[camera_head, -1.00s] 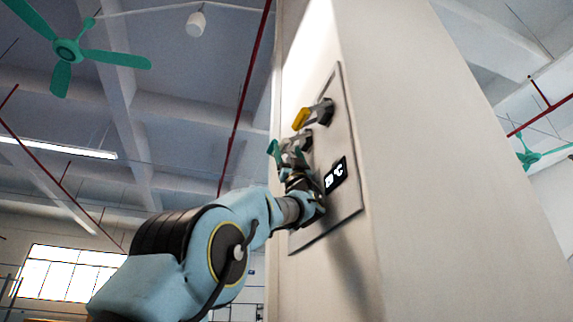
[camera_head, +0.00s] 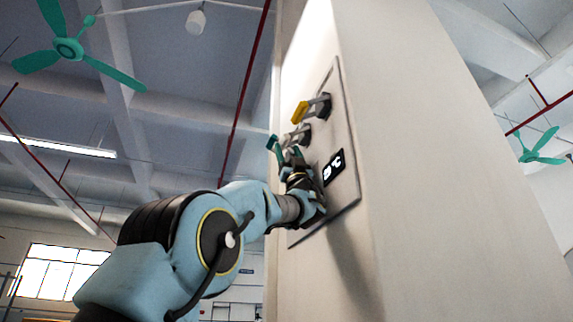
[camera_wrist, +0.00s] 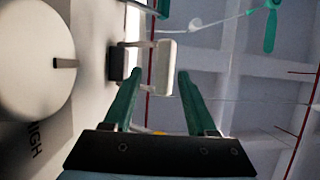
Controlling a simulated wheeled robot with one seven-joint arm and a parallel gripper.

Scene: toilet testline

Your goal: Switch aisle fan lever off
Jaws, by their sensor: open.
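My gripper (camera_wrist: 157,76) is open, with its two green fingers on either side of a pale lever handle (camera_wrist: 167,64) in the wrist view. The handle's lower end reaches between the fingertips; I cannot tell whether either finger touches it. In the head view the pale lever (camera_head: 297,135) sits below a yellow-handled lever (camera_head: 301,111) on the wall panel (camera_head: 345,135), and my gripper is close by it. A green piece (camera_wrist: 160,8) shows at the top of the wrist view. No label shows which lever is for the aisle fan.
A black display (camera_head: 333,167) is beside my gripper on the panel. Green ceiling fans (camera_head: 68,48) hang left and right (camera_head: 528,157). The broad column (camera_head: 430,180) stands behind the panel.

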